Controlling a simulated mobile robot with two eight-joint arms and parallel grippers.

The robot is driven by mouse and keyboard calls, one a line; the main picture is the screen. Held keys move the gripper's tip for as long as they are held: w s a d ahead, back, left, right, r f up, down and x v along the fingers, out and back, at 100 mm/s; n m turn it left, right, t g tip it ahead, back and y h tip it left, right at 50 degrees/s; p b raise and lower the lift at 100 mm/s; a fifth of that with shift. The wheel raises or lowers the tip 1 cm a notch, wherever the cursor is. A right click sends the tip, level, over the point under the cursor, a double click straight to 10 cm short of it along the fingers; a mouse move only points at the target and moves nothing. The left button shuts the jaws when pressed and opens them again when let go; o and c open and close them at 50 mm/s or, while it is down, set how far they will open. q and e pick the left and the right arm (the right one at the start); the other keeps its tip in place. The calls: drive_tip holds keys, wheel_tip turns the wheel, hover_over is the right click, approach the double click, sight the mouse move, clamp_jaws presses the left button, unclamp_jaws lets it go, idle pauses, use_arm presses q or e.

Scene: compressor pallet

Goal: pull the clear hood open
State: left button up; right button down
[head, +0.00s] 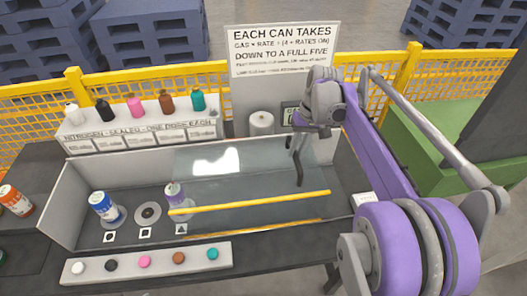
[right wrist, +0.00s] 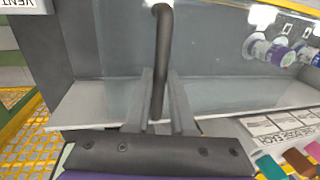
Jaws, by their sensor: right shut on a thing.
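The clear hood (head: 240,180) is a see-through panel over the right part of the grey bench enclosure, with a yellow bar (head: 250,202) along its front edge. A dark bent handle (head: 298,172) stands at its right part. My right gripper (head: 298,140) is at the top of this handle. In the right wrist view the handle (right wrist: 160,50) passes between the two fingers of the gripper (right wrist: 160,95), which are shut on it. The hood's left edge lies near a purple-capped can (head: 174,192). My left gripper is not in view.
A blue and white can (head: 103,205) and a round disc (head: 147,213) are left of the hood. A rack with several coloured bottles (head: 140,135) and a sign (head: 284,50) stand behind. A row of coloured buttons (head: 145,262) lies in front. A yellow fence (head: 400,75) runs behind.

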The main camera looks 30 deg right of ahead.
drive_tip(key=s+d, duration=0.2)
drive_tip(key=d, duration=0.5)
drive_tip(key=shift+s+d, duration=0.25)
drive_tip(key=shift+d, duration=0.15)
drive_tip(key=c, duration=0.8)
unclamp_jaws()
drive_tip(key=shift+o, duration=0.2)
wheel_tip(320, 180, up, 11)
drive_tip(key=d, duration=0.2)
drive_tip(key=shift+s+f+p, duration=0.2)
drive_tip(key=shift+s+p, duration=0.1)
drive_tip(key=shift+p, duration=0.1)
